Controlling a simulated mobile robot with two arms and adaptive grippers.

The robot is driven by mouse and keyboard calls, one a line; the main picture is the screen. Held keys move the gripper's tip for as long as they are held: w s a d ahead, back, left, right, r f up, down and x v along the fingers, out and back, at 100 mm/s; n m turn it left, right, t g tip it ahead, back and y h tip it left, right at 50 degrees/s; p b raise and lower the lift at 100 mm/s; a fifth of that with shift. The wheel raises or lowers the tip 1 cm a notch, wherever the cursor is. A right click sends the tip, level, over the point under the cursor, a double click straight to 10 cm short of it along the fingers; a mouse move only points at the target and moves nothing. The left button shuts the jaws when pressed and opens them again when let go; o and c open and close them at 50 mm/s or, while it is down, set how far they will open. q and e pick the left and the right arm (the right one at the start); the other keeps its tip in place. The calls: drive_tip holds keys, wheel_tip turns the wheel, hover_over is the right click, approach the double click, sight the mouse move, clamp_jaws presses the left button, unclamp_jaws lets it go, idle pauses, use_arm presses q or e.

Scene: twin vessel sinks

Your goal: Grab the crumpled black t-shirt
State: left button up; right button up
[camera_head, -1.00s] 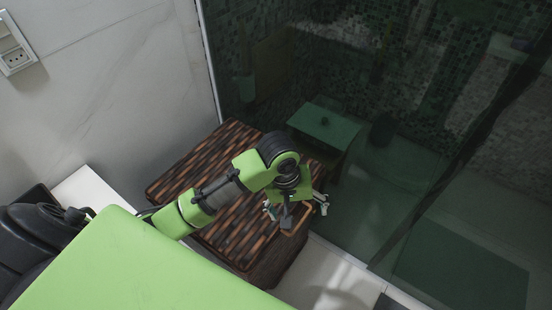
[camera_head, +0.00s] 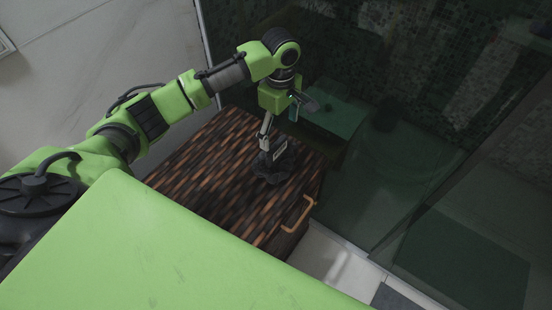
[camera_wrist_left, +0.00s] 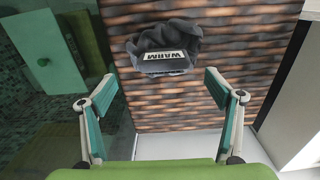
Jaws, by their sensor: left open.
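The crumpled black t-shirt (camera_head: 273,166) lies in a small heap on top of the brown woven hamper (camera_head: 205,180), near its back right side. In the left wrist view the black t-shirt (camera_wrist_left: 165,48) shows a white "WARM" print. My left gripper (camera_head: 287,122) is open and empty, above the hamper, with one finger partly in front of the shirt in the head view. In the left wrist view, the spread fingers of the left gripper (camera_wrist_left: 160,85) frame the space below the shirt, which lies beyond the fingertips. My right gripper is not in view.
A tan handle (camera_head: 298,216) is on the hamper's front side. Dark shower glass (camera_head: 400,170) stands right behind and beside the hamper, with a green stool (camera_head: 340,118) seen through it. A pale marble wall (camera_head: 110,60) is at the left. White floor is in front.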

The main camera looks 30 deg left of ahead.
sight(277, 144)
use_arm(q)
drive_tip(key=shift+f, duration=0.9)
drive_tip(key=f, duration=0.4)
drive_tip(key=shift+s+a, duration=0.25)
drive_tip(key=shift+s, duration=0.15)
drive_tip(key=shift+w+f, duration=0.1)
drive_tip(key=shift+f, duration=0.55)
drive_tip(key=c, duration=1.6)
drive_tip(key=shift+c, duration=0.4)
drive_tip(key=shift+r, duration=0.15)
